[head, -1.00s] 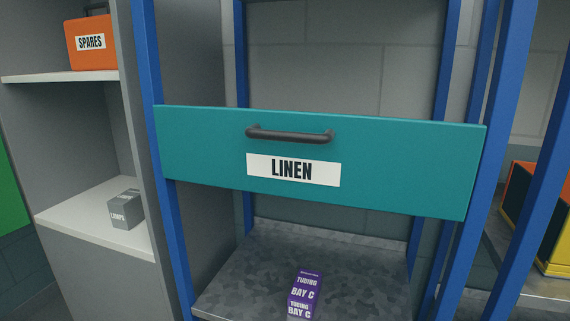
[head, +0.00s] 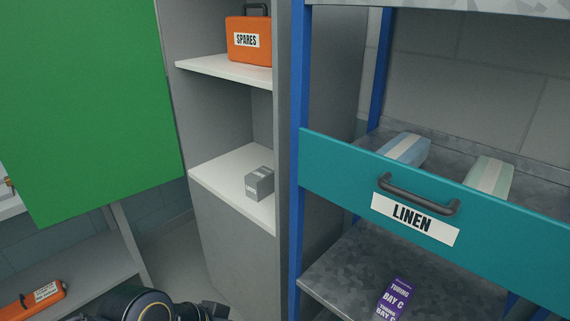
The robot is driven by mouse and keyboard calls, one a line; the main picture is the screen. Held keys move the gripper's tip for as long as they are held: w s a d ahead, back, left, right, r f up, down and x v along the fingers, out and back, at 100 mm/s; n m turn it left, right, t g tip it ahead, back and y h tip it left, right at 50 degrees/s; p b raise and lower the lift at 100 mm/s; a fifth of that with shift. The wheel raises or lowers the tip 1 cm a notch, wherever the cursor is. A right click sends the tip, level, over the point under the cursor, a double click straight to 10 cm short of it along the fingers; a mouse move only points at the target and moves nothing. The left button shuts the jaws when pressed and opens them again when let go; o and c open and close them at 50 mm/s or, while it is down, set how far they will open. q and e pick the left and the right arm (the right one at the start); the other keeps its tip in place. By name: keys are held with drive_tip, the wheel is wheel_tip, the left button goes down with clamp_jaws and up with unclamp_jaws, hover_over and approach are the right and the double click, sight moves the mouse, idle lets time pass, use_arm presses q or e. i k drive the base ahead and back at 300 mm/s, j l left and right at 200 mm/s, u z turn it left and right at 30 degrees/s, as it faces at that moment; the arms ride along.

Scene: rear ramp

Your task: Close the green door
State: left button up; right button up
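The green door (head: 85,105) is a large flat panel at the left of the head view. No handle shows on the visible face. A dark part of my own arm shows at the bottom edge, below and to the right of the door and apart from it in the picture. Neither gripper's fingers can be made out.
A grey cabinet holds an orange SPARES case (head: 248,40) and a grey box (head: 259,183). A teal LINEN drawer (head: 480,232) on a blue-framed rack is at right, with a purple box (head: 396,298) below. An orange item (head: 32,298) lies on the lower left shelf.

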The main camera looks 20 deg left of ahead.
sight(87, 123)
drive_tip(key=j+u, duration=0.1)
drive_tip(key=j, duration=0.4)
drive_tip(key=i+j+u, duration=0.1)
drive_tip(key=j, duration=0.4)
drive_tip(key=i+j+u, duration=0.1)
drive_tip(key=j, duration=0.45)
drive_tip(key=i+j+u, duration=0.1)
drive_tip(key=j, duration=0.4)
